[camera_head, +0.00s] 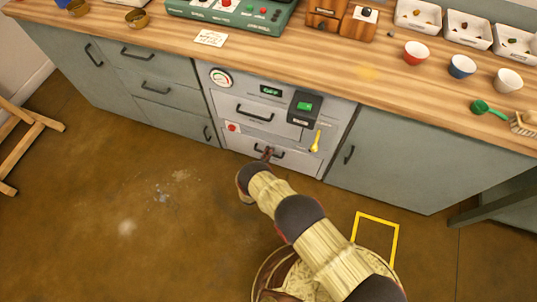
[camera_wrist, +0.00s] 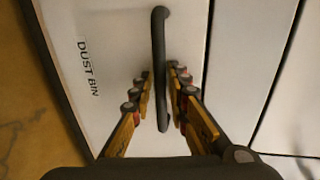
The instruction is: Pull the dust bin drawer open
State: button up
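The dust bin drawer (camera_head: 300,164) is the lowest white front in the cabinet's middle section and looks shut. In the wrist view its white front (camera_wrist: 112,40) carries the label "DUST BIN". Its dark bar handle (camera_wrist: 160,30) runs up and down the picture there. My gripper (camera_wrist: 159,78) is open, with one finger on each side of the handle. Small gaps show between the fingers and the bar. In the head view my gripper (camera_head: 267,154) is at the drawer front and covers part of the handle.
The brown floor (camera_head: 150,220) in front is clear, with a yellow outline (camera_head: 378,219) at right.

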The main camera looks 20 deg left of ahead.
jog(key=c, duration=0.4)
grip_shut()
dwell(0.4)
